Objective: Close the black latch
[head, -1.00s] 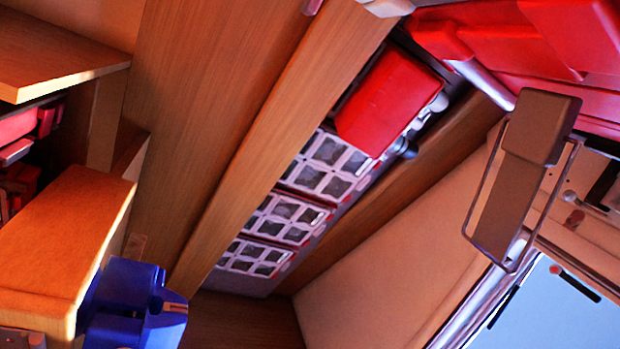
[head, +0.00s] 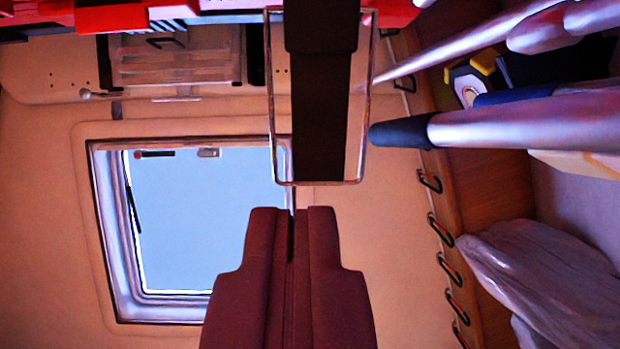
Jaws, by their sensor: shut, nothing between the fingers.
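A framed window (head: 103,215) with a pale blue pane is left of centre. A slim black piece (head: 133,210) lies along its left inner edge, slightly tilted. A small black piece with a red end (head: 155,154) sits along its upper edge. Either could be the black latch; I cannot tell which, nor whether it is open. My gripper (head: 291,212) rises from the bottom centre, dark maroon in this light. Its two fingers are together and hold nothing. It overlaps the window's lower right corner in view and is apart from both black pieces.
A dark block in a wire frame (head: 320,110) hangs above my gripper's tips. Metal poles (head: 520,125), one with a dark end, reach in from the right. Several clips (head: 440,228) line the right wall beside a draped cloth (head: 540,265). The left wall is clear.

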